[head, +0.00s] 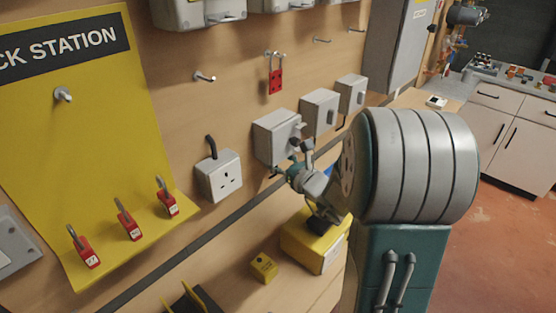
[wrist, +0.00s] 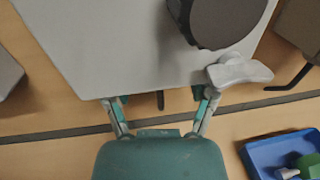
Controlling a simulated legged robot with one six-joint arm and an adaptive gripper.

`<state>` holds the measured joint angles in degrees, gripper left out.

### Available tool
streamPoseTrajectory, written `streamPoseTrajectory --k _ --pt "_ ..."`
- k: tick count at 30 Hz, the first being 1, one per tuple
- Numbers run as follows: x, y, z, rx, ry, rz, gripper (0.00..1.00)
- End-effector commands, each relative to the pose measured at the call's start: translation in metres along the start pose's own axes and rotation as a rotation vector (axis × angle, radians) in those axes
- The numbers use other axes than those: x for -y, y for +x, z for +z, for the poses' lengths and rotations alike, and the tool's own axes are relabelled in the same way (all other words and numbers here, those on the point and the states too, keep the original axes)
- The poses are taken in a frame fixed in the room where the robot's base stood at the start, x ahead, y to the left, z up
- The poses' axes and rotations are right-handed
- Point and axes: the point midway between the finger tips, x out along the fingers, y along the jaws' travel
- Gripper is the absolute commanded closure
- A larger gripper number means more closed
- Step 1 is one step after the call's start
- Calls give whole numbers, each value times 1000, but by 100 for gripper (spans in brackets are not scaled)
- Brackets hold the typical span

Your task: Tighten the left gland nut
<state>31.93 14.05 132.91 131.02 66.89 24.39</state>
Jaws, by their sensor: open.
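In the head view my gripper (head: 290,172) is just below the box, partly hidden by my arm.
Two similar boxes (head: 319,112) continue to the right. A socket (head: 219,176) is to the left, beside a yellow lock board (head: 85,140) with red padlocks. A yellow box (head: 312,240) stands on the bench below. A blue tray (wrist: 270,158) lies at lower right in the wrist view.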

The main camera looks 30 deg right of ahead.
Motion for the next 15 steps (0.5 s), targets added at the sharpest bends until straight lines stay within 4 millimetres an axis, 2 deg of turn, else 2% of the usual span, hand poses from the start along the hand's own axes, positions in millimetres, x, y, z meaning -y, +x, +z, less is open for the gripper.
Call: streamPoseTrajectory --k 4,5,6,8,9,10,15 --pt "-2 0 0 0 -2 0 28" --pt "-2 0 0 0 -2 0 32" --pt "-2 0 0 0 -2 0 50" --pt "-2 0 0 0 -2 0 77" --pt "-2 0 1 0 -3 0 95" --pt "-2 0 1 0 -3 0 100" --pt "-2 0 1 1 -3 2 100"
